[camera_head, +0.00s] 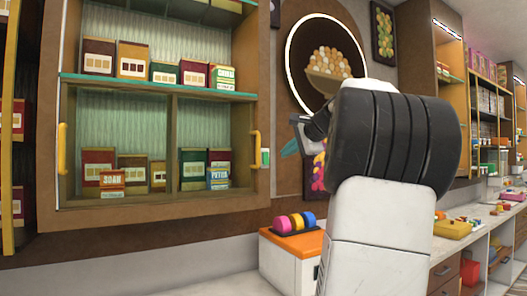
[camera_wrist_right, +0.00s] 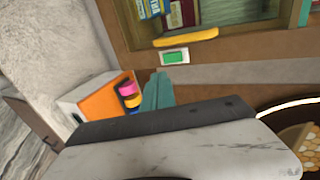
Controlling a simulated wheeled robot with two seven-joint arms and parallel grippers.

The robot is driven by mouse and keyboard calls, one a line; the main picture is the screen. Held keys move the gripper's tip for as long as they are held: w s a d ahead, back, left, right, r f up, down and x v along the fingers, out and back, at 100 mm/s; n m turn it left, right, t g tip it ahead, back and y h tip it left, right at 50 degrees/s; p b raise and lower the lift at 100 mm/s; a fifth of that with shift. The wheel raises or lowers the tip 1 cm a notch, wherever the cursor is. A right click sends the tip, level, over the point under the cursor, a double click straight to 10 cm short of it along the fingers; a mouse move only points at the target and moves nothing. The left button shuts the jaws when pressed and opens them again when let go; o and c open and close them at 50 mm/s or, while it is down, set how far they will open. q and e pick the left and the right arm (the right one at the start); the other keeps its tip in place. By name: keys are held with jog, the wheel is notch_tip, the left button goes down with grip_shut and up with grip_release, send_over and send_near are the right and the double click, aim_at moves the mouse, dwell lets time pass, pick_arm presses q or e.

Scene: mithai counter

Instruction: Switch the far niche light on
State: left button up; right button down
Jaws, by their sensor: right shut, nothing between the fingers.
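A small switch plate with a green face and pale frame (camera_wrist_right: 175,57) is on the brown wall beside the cabinet in the right wrist view. It also shows in the head view (camera_head: 265,157), just right of the cabinet. My right gripper (camera_head: 290,149) has teal fingers, shut and empty, to the right of the plate; in the wrist view the fingertips (camera_wrist_right: 160,76) point towards it, with a small gap in the picture. A round niche (camera_head: 290,65) has a bright white rim, partly hidden by my right arm. Which light is the far one, I cannot tell. My left gripper is out of view.
The wall cabinet (camera_head: 160,212) has yellow handles (camera_head: 256,148) close to the plate and holds several boxes. An orange-topped white unit (camera_head: 293,243) with coloured rolls (camera_head: 294,222) stands below my right gripper. A long counter (camera_head: 480,222) with goods runs off right.

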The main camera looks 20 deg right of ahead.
aim_at(267, 163)
jog(key=x, duration=0.6)
jog(key=r+x, duration=0.1)
jog(key=x, duration=0.3)
jog(key=shift+w+d, duration=0.1)
jog(key=shift+w, duration=0.2)
jog(key=shift+w+f, duration=0.2)
jog(key=shift+w, duration=0.1)
jog(key=shift+s, duration=0.1)
jog(key=shift+r, duration=0.1)
jog(key=shift+r, duration=1.1)
jog(key=shift+s+f, duration=0.1)
jog(key=shift+f, duration=0.1)
